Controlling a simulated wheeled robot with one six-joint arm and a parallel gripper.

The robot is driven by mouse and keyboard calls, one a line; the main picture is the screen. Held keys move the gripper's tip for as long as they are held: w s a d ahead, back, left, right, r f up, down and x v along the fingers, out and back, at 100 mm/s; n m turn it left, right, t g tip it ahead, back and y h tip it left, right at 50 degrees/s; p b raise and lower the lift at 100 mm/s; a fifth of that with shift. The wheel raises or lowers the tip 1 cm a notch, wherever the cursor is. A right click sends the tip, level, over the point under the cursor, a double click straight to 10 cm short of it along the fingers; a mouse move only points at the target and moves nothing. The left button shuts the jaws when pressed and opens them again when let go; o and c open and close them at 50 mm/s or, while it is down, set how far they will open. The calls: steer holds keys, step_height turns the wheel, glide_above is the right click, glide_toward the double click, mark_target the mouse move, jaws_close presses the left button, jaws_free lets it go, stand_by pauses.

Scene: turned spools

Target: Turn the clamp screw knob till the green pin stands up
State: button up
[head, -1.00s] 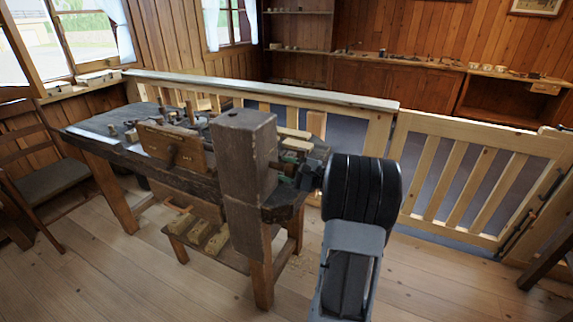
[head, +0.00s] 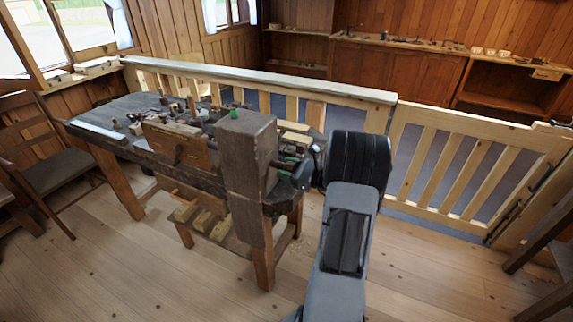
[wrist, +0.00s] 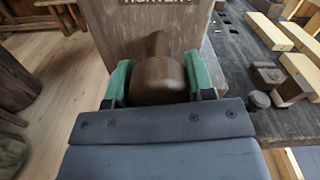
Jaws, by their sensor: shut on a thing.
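The clamp screw knob (wrist: 158,82) is a round brown wooden piece on the face of the tall wooden block. My gripper (wrist: 159,76) is shut on it, one green finger on each side.
The workbench (head: 100,112) holds a wooden vise body and small tools to the left. A wooden railing (head: 260,78) runs close behind. A chair (head: 45,165) stands at the left. Open plank floor lies in front.

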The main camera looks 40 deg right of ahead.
steer(key=shift+s+f+m+p, duration=0.1)
steer(key=shift+f+m+p, duration=0.1)
steer(key=shift+m+p, duration=0.25)
stand_by(0.3)
steer(key=o, duration=0.7)
steer(key=shift+s, duration=0.15)
steer(key=shift+o, duration=1.1)
steer(key=shift+r, duration=0.15)
steer(key=b+v, duration=0.1)
steer(key=v, duration=1.2)
steer(key=shift+s+d, duration=0.2)
steer(key=shift+s, duration=0.05)
